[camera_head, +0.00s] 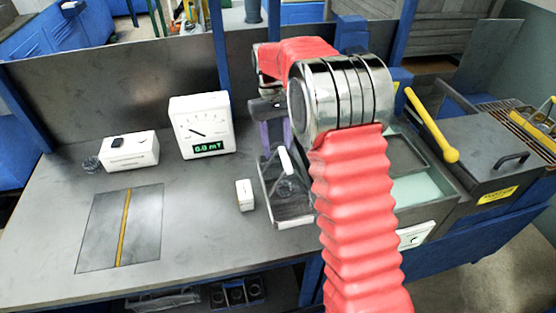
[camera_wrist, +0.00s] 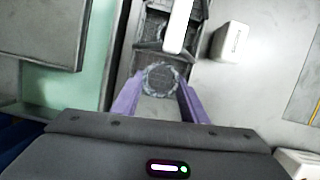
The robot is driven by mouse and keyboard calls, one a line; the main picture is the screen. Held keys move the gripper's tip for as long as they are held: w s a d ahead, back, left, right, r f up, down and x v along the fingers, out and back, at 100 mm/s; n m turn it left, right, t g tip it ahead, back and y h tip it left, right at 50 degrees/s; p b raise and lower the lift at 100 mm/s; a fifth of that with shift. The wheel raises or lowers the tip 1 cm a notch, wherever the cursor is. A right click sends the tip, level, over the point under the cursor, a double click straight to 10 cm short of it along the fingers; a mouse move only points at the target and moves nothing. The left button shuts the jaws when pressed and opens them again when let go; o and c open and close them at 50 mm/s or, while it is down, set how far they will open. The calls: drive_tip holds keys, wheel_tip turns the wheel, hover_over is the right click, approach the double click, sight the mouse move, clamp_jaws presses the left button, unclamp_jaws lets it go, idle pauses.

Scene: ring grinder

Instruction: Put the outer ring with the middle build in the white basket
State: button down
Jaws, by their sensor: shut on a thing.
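A grey ring (camera_wrist: 160,80) lies flat between the tips of my purple gripper fingers (camera_wrist: 161,88) in the wrist view, and my gripper is shut on it. The ring also shows in the head view (camera_head: 289,187), over the dark metal fixture (camera_head: 293,216) with a white lever. Whether the ring touches the fixture is unclear. I cannot make out a white basket in either view. The ring's build cannot be compared with others here.
A white lever (camera_wrist: 178,25) rises close beyond the ring. A small white block (camera_head: 245,195) stands left of the fixture. A meter (camera_head: 202,125) and white box (camera_head: 130,151) stand further left. A tank with pale green liquid (camera_head: 414,187) is right. The left front tabletop is largely clear.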

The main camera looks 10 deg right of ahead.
sight(278, 170)
drive_tip(key=shift+f, duration=0.45)
drive_tip(key=shift+f, duration=2.6)
drive_tip(key=shift+s+f, duration=0.1)
drive_tip(key=shift+f, duration=0.35)
